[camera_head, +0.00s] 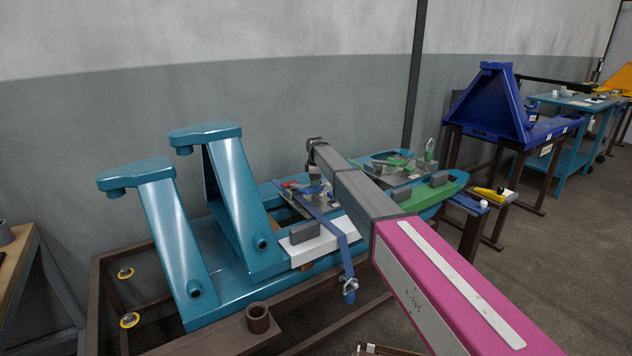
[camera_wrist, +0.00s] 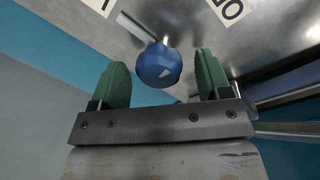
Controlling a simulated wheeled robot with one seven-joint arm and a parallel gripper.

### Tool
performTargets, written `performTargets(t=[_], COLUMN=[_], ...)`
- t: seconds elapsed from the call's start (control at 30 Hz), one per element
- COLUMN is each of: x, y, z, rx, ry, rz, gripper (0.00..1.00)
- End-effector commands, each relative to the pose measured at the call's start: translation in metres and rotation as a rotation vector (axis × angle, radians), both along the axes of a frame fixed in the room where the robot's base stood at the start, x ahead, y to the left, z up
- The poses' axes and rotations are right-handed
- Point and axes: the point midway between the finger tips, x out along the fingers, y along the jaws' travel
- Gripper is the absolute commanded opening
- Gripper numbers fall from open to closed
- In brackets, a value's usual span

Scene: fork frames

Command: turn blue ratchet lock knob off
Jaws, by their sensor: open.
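The blue ratchet lock knob (camera_wrist: 160,66) is round and has a small pale mark on its face. It stands out from a shiny metal plate (camera_wrist: 185,20) in the wrist view. My gripper (camera_wrist: 161,73) has two green pads, one on each side of the knob. The pads are apart, with a visible gap between each pad and the knob. In the head view my arm reaches over the teal fixture to a metal plate (camera_head: 318,192). I cannot make out the knob there.
White labels with black marks (camera_wrist: 230,8) lie on the plate near the knob. A blue strap (camera_head: 335,228) hangs over the fixture's front. Two teal uprights (camera_head: 228,200) stand left of my arm. A dark blue fixture (camera_head: 492,105) stands farther back on the right.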

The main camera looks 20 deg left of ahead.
Motion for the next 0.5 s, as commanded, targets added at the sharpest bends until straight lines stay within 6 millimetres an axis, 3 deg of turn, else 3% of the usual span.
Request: performTargets(t=[0.13,0.27,0.3,0.5], x=[0.0,-0.0001,-0.0001,-0.0001], y=[-0.0001,0.0,0.0,0.0], z=[0.0003,0.0004,0.0004,0.0005], rx=[0.0,0.0,0.0,0.0], ry=[0.0,0.0,0.0,0.0], rz=[0.0,0.0,0.0,-0.006], gripper=[0.68,0.25,0.21,0.21])
